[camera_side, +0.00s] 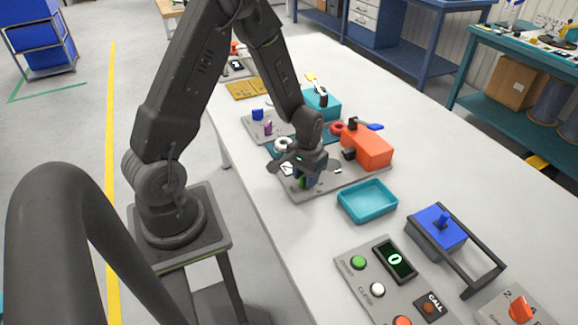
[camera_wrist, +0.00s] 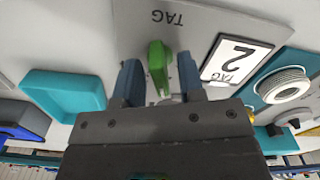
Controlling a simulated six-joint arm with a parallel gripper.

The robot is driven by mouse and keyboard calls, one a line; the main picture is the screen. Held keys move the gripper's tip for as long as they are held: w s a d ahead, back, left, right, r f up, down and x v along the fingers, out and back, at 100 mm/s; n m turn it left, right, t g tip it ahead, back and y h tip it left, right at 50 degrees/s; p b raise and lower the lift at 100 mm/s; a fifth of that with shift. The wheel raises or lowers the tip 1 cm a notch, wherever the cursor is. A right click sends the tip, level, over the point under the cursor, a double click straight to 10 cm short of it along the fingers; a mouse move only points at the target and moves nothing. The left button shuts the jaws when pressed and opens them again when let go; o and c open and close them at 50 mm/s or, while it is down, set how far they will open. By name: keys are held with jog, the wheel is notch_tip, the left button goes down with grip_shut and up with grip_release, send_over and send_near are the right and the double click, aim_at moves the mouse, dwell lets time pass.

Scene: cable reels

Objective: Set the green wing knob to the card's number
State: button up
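The green wing knob (camera_wrist: 157,68) stands on a grey panel marked TAG (camera_wrist: 205,18). In the wrist view it shows between the two fingers of my gripper (camera_wrist: 160,80), with gaps on both sides. A white card (camera_wrist: 236,60) with a black border lies to the right of the knob and reads 2 and TAG, upside down in this view. In the side view my gripper (camera_side: 305,182) is low over the panel, and only a bit of green (camera_side: 302,184) shows there. The knob's scale marks are hidden.
A teal tray (camera_side: 367,202) lies beside the panel. An orange box (camera_side: 367,148) stands behind it, and a white reel (camera_wrist: 287,84) sits close to the card.

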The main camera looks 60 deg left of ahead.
notch_tip(320, 180, up, 7)
jog(key=shift+r, duration=0.1)
dwell(0.3)
jog(key=shift+o, duration=0.3)
dwell(0.6)
